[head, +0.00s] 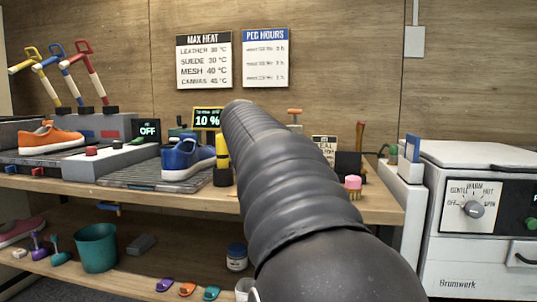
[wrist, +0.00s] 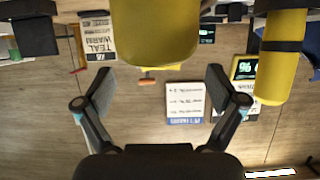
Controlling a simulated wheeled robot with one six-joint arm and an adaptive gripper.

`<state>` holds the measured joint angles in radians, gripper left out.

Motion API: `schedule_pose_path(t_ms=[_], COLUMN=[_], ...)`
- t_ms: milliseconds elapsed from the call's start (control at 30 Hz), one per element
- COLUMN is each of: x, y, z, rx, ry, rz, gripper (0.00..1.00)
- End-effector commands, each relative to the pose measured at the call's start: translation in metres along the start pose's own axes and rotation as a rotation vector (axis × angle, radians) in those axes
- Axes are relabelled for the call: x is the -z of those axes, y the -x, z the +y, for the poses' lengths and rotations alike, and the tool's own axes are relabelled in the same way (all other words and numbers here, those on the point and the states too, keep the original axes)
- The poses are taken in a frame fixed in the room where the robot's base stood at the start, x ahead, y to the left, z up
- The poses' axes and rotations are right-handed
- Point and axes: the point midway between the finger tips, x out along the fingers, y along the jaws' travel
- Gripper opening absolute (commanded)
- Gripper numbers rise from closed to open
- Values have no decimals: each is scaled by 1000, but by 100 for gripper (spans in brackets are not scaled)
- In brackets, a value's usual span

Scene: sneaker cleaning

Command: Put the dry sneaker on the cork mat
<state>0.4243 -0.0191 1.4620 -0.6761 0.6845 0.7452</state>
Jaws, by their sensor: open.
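A blue sneaker (head: 188,160) with a white sole stands on the right part of a dark ribbed tray (head: 130,177) on the bench in the head view. An orange sneaker (head: 50,138) sits on the left. A display (head: 207,118) behind the blue sneaker reads 10 %; I cannot tell which sneaker it concerns. My gripper (wrist: 160,78) is open and empty in the wrist view, facing the wooden wall. In the head view it is hidden behind my arm. I cannot make out the cork mat; my arm covers the bench's middle.
A yellow post (head: 222,150) stands right of the blue sneaker; a yellow cylinder (wrist: 283,55) shows in the wrist view. A pink brush (head: 353,186) is at the bench's right. A dryer (head: 475,215) stands far right. The lower shelf holds a teal bucket (head: 97,248) and small brushes.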

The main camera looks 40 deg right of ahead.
Motion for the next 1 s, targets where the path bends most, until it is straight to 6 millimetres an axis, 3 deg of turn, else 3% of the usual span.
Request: schedule_pose_path(t_ms=[233, 700, 767, 867, 1000], x=[0, -7, -20, -61, -155], y=[38, 52, 59, 81, 128], z=[0, -2, -6, -17, -30], rx=[1, 8, 26, 84, 211], ry=[0, 9, 26, 83, 210], rz=[1, -12, -35, -106, -252], gripper=[95, 95, 95, 95, 95])
